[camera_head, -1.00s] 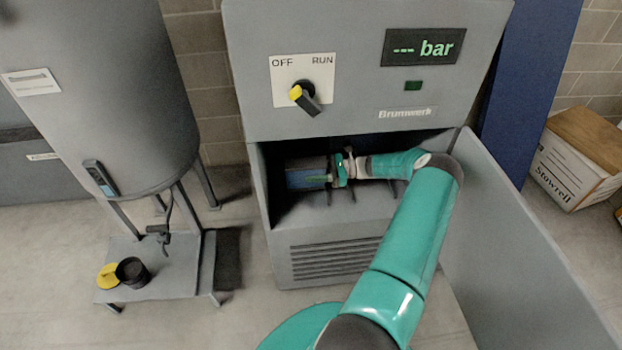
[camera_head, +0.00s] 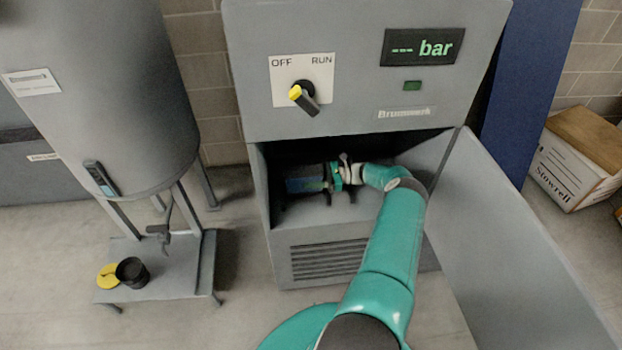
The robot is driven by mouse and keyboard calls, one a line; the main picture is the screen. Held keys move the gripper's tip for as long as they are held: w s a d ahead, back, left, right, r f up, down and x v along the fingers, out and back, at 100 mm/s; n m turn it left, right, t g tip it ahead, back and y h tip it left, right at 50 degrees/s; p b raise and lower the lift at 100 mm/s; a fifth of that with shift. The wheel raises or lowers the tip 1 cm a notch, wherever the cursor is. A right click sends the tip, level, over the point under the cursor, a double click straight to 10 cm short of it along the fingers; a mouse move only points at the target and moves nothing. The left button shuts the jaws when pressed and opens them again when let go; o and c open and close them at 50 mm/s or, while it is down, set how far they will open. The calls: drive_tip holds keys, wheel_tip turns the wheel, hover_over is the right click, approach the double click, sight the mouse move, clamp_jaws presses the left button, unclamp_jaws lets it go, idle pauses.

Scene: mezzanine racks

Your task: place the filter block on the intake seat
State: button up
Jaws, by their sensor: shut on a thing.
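A dark blue-grey block (camera_head: 304,185), which I take to be the filter block, is inside the open bay of the grey Brumwerk machine. My gripper (camera_head: 331,180) is shut on its right end. The block lies deep in shadow towards the left side of the bay. My teal arm reaches in from the lower right. The intake seat cannot be told apart in the dark bay, and I cannot tell whether the block touches it.
The grey machine (camera_head: 340,110) has an OFF/RUN knob (camera_head: 303,97) above the bay. Its open door (camera_head: 510,240) stands at the right of my arm. A tank (camera_head: 110,90) stands left, with a yellow cap (camera_head: 108,276) and black cup (camera_head: 132,271) below. A box (camera_head: 575,160) is far right.

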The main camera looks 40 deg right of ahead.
drive_tip(key=shift+f, duration=0.6)
drive_tip(key=o, duration=1.1)
drive_tip(key=shift+o, duration=0.2)
drive_tip(key=shift+r, duration=0.5)
drive_tip(key=shift+s+d+r, duration=0.15)
drive_tip(key=shift+d, duration=0.1)
drive_tip(key=shift+v, duration=3.45)
